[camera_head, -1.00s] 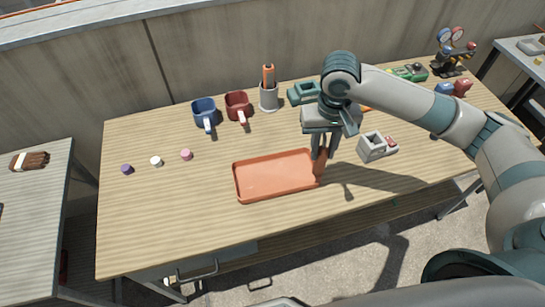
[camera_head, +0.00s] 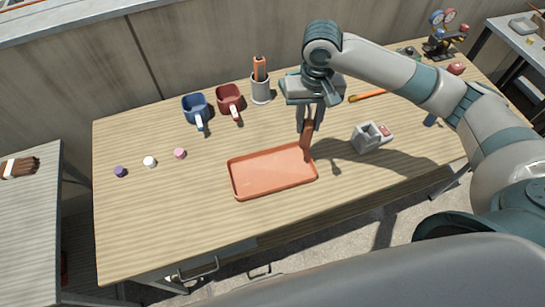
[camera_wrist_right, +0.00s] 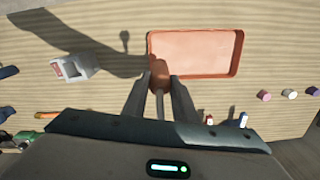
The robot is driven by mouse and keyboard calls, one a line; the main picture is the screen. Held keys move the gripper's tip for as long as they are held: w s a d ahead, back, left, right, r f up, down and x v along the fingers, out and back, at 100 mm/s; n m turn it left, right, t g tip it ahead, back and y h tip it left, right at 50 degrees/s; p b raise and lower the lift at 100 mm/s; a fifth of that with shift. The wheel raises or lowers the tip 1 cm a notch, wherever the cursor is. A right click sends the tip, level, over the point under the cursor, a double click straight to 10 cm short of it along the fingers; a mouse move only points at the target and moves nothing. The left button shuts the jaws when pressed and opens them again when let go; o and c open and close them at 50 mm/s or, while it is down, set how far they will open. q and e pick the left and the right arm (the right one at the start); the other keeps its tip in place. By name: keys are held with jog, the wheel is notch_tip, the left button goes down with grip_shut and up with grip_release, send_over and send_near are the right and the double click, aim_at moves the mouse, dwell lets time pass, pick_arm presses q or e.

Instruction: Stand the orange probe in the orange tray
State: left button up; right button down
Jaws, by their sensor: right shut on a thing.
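My right gripper (camera_head: 308,118) is shut on the orange probe (camera_head: 306,138), which hangs roughly upright below the fingers. The probe is at the right end of the orange tray (camera_head: 270,172), overlapping its far right corner in the head view. It seems to be above the surface, with its shadow falling apart from it on the table. In the right wrist view the probe (camera_wrist_right: 159,75) sits between the fingers (camera_wrist_right: 158,88) and overlaps a corner of the tray (camera_wrist_right: 195,52). The tray looks empty. My left gripper is not in view.
A grey block with a square opening (camera_head: 368,138) stands right of the tray. Small purple, white and pink (camera_head: 180,153) pieces lie left. The front left tabletop is clear.

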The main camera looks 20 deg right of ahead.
jog(key=s+a+f+p, duration=0.1)
jog(key=a+f+p, duration=0.1)
jog(key=a+f, duration=0.4)
jog(key=a, duration=0.4)
jog(key=shift+s+p, duration=0.15)
jog(key=shift+p, duration=0.25)
notch_tip(320, 180, down, 4)
jog(key=shift+r+p, duration=0.1)
jog(key=shift+p, duration=0.6)
jog(key=c, duration=1.8)
grip_release()
jog(key=shift+f, duration=0.2)
jog(key=shift+c, duration=0.2)
jog(key=o, duration=0.4)
